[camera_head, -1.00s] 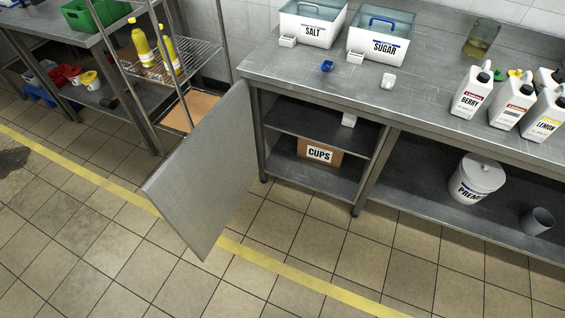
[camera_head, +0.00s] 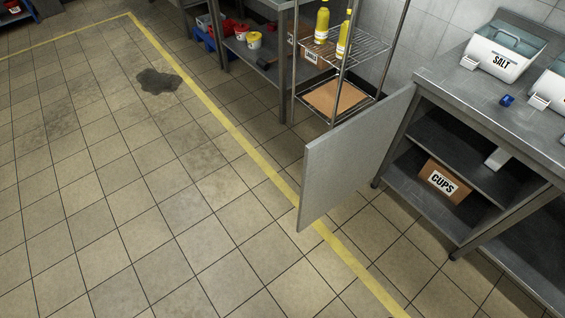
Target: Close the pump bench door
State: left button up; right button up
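The pump bench door (camera_head: 352,160) is a flat grey metal panel. It stands wide open, hinged at the left front post of the steel bench (camera_head: 493,109) and sticking out over the floor. Behind it the bench's cupboard is open, with a middle shelf (camera_head: 467,150) and a cardboard box marked CUPS (camera_head: 444,181) on the lower shelf. Neither of my grippers is in view.
A wire rack (camera_head: 345,50) with yellow bottles (camera_head: 321,24) stands behind the door. A SALT bin (camera_head: 506,50) sits on the bench top. The tiled floor (camera_head: 150,190) left of the door is clear, with a yellow line and a dark wet patch (camera_head: 158,81).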

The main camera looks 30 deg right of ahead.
aim_at(337, 164)
jog(key=u, duration=0.7)
jog(key=i, duration=3.15)
jog(key=z, duration=3.95)
